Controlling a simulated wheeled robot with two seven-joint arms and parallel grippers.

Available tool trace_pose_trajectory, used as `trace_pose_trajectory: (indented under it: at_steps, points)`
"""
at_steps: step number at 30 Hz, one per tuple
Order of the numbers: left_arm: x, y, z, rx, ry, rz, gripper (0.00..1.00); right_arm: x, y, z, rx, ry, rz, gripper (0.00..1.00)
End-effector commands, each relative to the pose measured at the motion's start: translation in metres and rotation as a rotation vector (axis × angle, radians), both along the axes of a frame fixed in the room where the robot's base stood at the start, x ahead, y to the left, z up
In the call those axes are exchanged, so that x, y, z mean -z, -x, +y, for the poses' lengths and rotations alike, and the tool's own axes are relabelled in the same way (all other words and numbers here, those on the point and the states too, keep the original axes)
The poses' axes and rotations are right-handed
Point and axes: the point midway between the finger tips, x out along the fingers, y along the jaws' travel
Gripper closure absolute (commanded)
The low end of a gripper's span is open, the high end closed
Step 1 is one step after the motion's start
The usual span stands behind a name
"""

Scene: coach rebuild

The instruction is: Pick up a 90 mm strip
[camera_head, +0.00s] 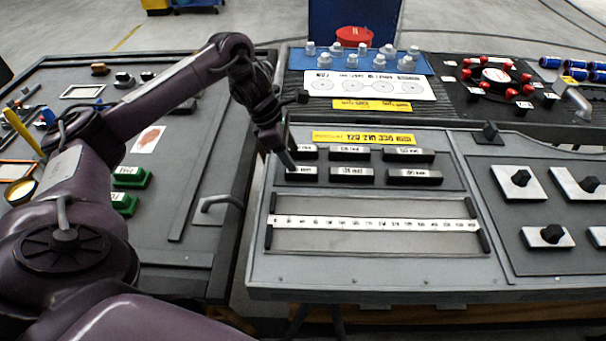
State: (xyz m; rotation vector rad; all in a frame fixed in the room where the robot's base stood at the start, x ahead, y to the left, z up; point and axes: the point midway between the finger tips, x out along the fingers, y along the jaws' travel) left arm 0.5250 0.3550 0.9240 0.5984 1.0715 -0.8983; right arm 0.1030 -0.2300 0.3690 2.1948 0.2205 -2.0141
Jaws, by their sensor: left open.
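Several dark strips with white labels lie in two rows on the grey board (375,270). The front row has a short left strip (302,175), a middle strip (351,175) and a longer right strip (414,178). Behind them are a back left strip (308,152), a back middle strip (349,153) and a back right strip (408,155). The labels are too small to read surely. My left gripper (284,160) points down, open, at the left end of the front left strip; I cannot tell whether it touches. My right gripper is out of view.
A white ruler scale (375,223) lies in a recess in front of the strips. A yellow label (363,137) is behind them. Knobbed plates (520,185) stand right. Green blocks (130,177) and a grey handle (221,202) are on the left bench.

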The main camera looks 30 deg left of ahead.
Motion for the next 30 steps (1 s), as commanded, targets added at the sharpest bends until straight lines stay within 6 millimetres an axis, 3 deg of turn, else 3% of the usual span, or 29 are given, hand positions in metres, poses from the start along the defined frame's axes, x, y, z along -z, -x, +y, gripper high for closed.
trace_pose_trajectory:
  at_steps: [10,20,30]
  points:
    - [0.042,-0.006,-0.019,-0.001,0.002,0.001,0.47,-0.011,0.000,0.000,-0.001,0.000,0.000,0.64]
    - [0.049,-0.008,-0.021,-0.001,0.000,-0.002,0.49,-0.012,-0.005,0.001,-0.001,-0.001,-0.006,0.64]
    - [0.049,-0.008,-0.021,-0.002,0.000,-0.003,0.93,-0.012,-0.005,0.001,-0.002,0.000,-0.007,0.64]
